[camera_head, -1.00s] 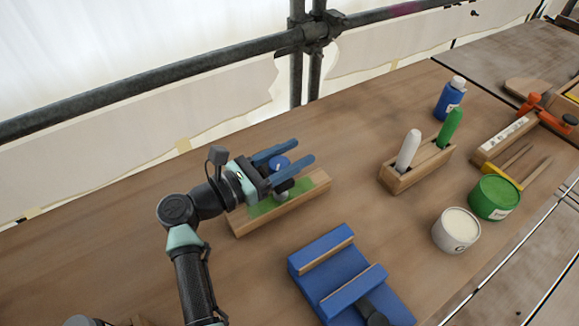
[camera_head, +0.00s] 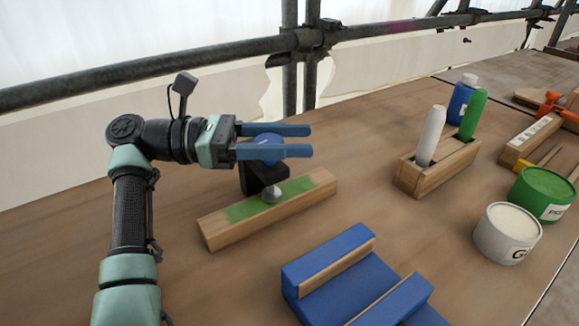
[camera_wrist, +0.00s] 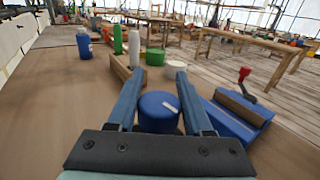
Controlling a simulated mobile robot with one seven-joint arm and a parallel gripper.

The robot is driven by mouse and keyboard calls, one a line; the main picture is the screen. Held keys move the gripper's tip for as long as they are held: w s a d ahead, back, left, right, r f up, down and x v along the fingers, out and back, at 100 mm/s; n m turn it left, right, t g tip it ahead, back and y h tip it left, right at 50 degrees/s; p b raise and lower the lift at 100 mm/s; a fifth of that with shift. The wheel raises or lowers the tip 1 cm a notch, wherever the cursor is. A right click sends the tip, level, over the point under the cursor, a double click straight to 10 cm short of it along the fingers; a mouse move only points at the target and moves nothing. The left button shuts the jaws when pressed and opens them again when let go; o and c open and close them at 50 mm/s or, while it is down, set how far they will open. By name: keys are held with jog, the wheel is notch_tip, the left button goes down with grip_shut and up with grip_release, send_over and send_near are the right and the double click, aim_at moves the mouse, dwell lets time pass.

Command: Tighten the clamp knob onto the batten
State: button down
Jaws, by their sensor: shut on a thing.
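The clamp knob (camera_head: 266,141) is a blue round knob on a dark clamp body (camera_head: 262,178). My gripper (camera_head: 310,141) is shut on the knob, one blue finger on either side of it. The wrist view shows the knob (camera_wrist: 158,112) between the fingers, with a pale mark on its top. The batten (camera_head: 225,233) is a wooden bar with a green strip on top, lying on the bench under the clamp.
A blue vise-like block (camera_head: 345,275) with wooden jaws stands in front. A wooden holder (camera_head: 436,172) with white and green bottles stands right, near white (camera_head: 507,233) and green (camera_head: 543,194) tubs. A scaffold rail (camera_head: 150,73) runs behind. Bench is clear between.

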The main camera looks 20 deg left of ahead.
jog(key=shift+s+d+m+g+b, duration=0.15)
jog(key=shift+m+g+b, duration=0.45)
jog(key=shift+g+b, duration=0.45)
jog(key=shift+b, duration=0.35)
jog(key=shift+c, duration=1.5)
grip_release()
jog(key=shift+r, duration=0.15)
notch_tip(320, 180, up, 10)
jog(key=p, duration=0.2)
jog(key=shift+p, duration=0.35)
